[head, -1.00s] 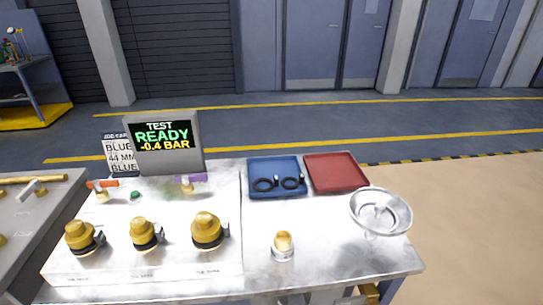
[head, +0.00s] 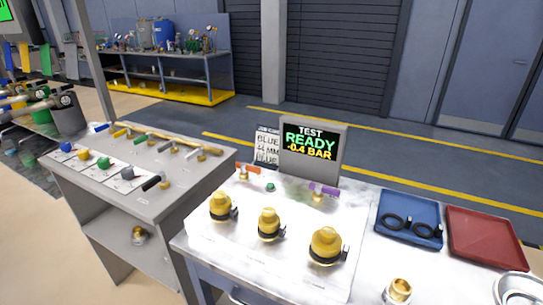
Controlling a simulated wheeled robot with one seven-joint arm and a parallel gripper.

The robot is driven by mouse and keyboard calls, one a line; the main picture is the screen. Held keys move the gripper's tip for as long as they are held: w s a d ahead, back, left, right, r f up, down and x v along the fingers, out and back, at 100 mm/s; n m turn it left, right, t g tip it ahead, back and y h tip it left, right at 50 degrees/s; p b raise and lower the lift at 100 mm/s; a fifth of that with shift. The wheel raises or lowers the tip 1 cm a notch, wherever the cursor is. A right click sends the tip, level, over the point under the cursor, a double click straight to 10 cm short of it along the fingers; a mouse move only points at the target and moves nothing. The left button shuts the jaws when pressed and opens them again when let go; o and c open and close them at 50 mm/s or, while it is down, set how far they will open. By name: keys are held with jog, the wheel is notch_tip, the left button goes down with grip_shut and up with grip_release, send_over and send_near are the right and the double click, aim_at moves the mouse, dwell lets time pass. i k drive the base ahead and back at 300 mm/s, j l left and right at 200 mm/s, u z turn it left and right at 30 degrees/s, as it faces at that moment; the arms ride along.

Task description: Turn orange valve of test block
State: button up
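The orange valve handle (head: 248,169) sits at the back left of the white test block (head: 215,248), on a small brass fitting. The handle lies roughly sideways in the picture. A purple valve handle (head: 324,189) sits to its right, with a small green button (head: 270,187) between them. Several yellow caps with black clamps stand along the front of the block, one of them at the right (head: 326,245). The test display (head: 310,153) behind reads "TEST READY -0.4 BAR". My gripper is not in view.
A blue tray (head: 407,236) with two black rings and a red tray (head: 484,240) lie right of the block. A brass fitting (head: 398,290) stands in front of them. A grey valve bench (head: 180,190) stands close on the left.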

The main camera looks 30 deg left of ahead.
aim_at(244, 167)
jog(key=i+j+u, duration=0.1)
jog(key=i+u, duration=0.15)
jog(key=u, duration=0.2)
jog(key=i+u, duration=0.25)
jog(key=u, duration=0.2)
